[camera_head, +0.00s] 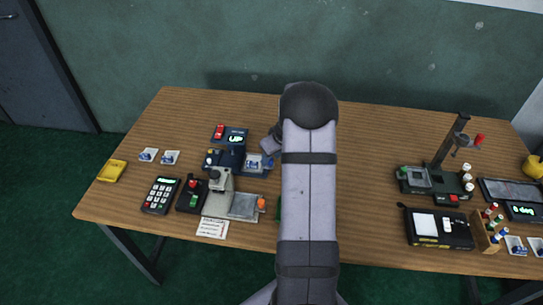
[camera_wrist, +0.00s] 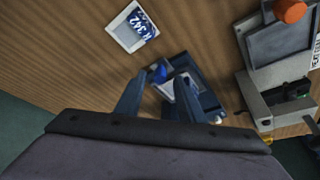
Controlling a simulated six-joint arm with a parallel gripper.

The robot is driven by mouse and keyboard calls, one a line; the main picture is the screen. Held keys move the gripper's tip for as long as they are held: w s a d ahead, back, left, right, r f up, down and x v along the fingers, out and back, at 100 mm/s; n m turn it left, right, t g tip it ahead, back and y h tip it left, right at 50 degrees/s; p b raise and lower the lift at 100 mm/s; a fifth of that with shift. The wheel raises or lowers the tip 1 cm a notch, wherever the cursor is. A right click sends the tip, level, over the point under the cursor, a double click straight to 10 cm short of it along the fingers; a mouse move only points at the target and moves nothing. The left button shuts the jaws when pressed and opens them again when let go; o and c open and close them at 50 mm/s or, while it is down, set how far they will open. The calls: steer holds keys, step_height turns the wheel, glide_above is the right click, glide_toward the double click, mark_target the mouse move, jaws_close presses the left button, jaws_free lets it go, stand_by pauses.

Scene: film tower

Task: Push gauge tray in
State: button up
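The gauge is a dark blue unit (camera_head: 228,158) on the left half of the table, and I take its tray to be the part at its right side. In the wrist view the blue body (camera_wrist: 206,97) lies beyond my fingers, with a pale panel (camera_wrist: 168,91) and a small bright blue block (camera_wrist: 158,73) showing in the gap. My gripper (camera_wrist: 162,75) is open, with a gap between its two fingers. In the head view my gripper (camera_head: 271,147) is just right of the unit, partly hidden by my arm. I cannot tell whether it touches the tray.
A white card (camera_wrist: 131,27) lies near the unit. A grey microscope-like stand (camera_head: 220,195) with an orange knob (camera_head: 262,203) is in front. An UP display (camera_head: 236,136) stands behind. A keypad (camera_head: 160,195) is at left. Bottles and devices fill the right end.

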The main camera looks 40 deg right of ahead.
mark_target(249, 154)
steer(key=shift+w+f, duration=0.1)
steer(key=shift+f, duration=0.25)
jaws_close()
steer(key=shift+w+a+r, duration=0.1)
steer(key=shift+w+a, duration=2.7)
jaws_free()
steer(key=shift+w+a, duration=0.1)
